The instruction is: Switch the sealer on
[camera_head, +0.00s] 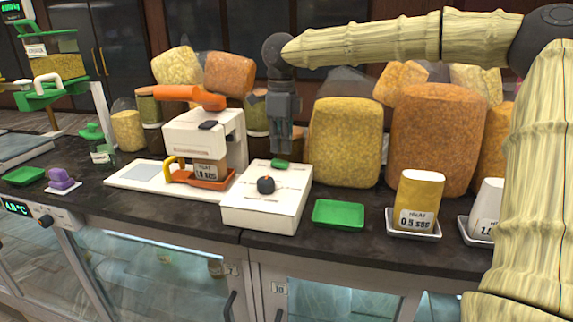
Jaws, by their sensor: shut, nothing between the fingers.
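The sealer (210,135) is a white press with an orange lever on top and a small black part on its upper face. It stands left of centre, with an orange tray (200,179) at its front. A white box (265,215) stands just right of it, with a black knob (266,184) and a green part (281,163) on top. I cannot tell which part is the sealer's switch. My gripper (283,150) points down, shut and empty, over the box's back edge near the green part. I cannot tell whether it touches it.
A green tray (338,214) lies right of the box. A yellow pouch (418,195) labelled HEAT 0.9 SEC stands farther right. Large bags of snacks (345,140) line the back. A purple block (61,179) and a scale with green parts are at left. The counter's front edge is close.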

